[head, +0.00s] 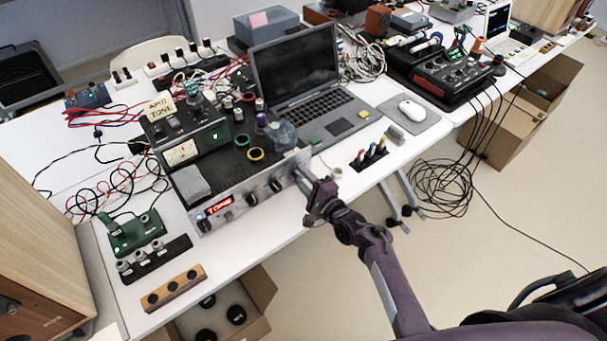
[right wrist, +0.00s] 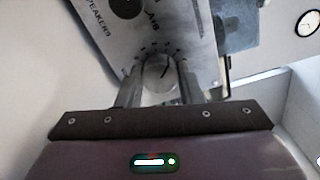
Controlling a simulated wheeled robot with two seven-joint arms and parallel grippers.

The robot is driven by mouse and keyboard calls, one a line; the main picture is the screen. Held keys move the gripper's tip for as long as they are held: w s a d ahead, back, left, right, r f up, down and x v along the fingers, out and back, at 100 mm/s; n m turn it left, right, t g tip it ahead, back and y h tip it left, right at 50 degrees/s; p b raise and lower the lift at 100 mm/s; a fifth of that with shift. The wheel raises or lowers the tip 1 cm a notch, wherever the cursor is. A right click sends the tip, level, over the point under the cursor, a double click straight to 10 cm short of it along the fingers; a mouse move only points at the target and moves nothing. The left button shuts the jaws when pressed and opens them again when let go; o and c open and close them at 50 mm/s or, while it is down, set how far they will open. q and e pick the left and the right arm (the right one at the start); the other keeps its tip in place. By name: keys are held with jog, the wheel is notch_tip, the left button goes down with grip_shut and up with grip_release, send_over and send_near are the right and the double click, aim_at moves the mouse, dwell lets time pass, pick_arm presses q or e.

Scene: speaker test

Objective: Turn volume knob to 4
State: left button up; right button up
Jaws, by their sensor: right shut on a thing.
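The silver amplifier (head: 236,197) stands at the table's front edge, its front panel carrying a red lit "TONE" display and dark knobs. My right gripper (head: 300,175) is at the right end of this panel and hides the knob there. In the right wrist view the panel (right wrist: 112,28) has "SPEAKERS" and "A+B" lettering. A round grey volume knob (right wrist: 158,72) with a dark pointer line sits between the two fingers of my right gripper (right wrist: 157,80), which is shut on it. My left gripper is not in view.
Just behind the gripper are an open laptop (head: 297,70) and a glass flask (head: 282,133) on the amplifier's top. Pens (head: 370,154) and a mouse (head: 412,110) lie to the right. A green pedal (head: 136,233) and a wooden knob strip (head: 173,287) are at left.

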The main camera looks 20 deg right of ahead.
jog(key=shift+m+p, duration=0.65)
jog(key=shift+m, duration=0.85)
jog(key=o, duration=1)
jog(key=shift+c, duration=0.2)
jog(key=v, duration=0.7)
jog(key=shift+s+d, duration=0.2)
jog(key=shift+s, duration=0.15)
